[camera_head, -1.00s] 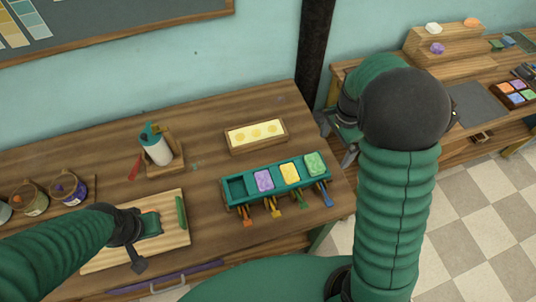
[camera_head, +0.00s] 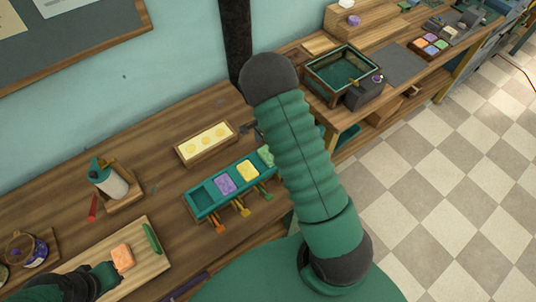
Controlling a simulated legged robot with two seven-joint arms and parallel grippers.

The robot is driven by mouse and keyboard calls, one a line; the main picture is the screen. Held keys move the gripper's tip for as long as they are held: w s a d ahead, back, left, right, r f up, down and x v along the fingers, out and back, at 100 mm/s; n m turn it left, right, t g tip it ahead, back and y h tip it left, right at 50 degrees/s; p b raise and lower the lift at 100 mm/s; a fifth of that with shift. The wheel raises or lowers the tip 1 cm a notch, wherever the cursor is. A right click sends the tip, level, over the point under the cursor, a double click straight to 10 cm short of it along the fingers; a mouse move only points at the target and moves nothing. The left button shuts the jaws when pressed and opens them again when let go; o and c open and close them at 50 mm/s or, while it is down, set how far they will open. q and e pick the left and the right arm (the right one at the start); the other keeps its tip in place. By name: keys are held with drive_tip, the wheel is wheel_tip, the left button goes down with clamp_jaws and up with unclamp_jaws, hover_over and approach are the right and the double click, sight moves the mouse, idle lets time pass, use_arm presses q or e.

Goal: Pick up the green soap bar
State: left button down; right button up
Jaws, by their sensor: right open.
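The green soap bar (camera_head: 265,155) lies in the right end compartment of the teal tray (camera_head: 203,196), partly hidden by my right arm. A purple soap (camera_head: 225,185) and a yellow soap (camera_head: 247,170) fill the compartments beside it; the left end compartment is empty. My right gripper (camera_head: 252,129) is open, just behind the green soap in the picture; its fingers are largely covered by my arm, and I cannot see contact. My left gripper (camera_head: 104,273) is at the lower left, beside an orange soap (camera_head: 122,257) on a wooden board (camera_head: 151,260); its jaws are unclear.
A wooden box with yellow rounds (camera_head: 206,144) stands behind the teal tray. A bottle in a wooden stand (camera_head: 110,182) is left. Colored tags hang along the tray's front. A dark-framed basin (camera_head: 343,70) stands on the right-hand bench.

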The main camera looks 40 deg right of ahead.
sight(267, 157)
wheel_tip(267, 157, down, 2)
drive_tip(key=shift+f, duration=0.2)
drive_tip(key=shift+w+d+f, duration=0.15)
drive_tip(key=shift+d+f, duration=0.1)
drive_tip(key=shift+d, duration=0.1)
drive_tip(key=c, duration=1.5)
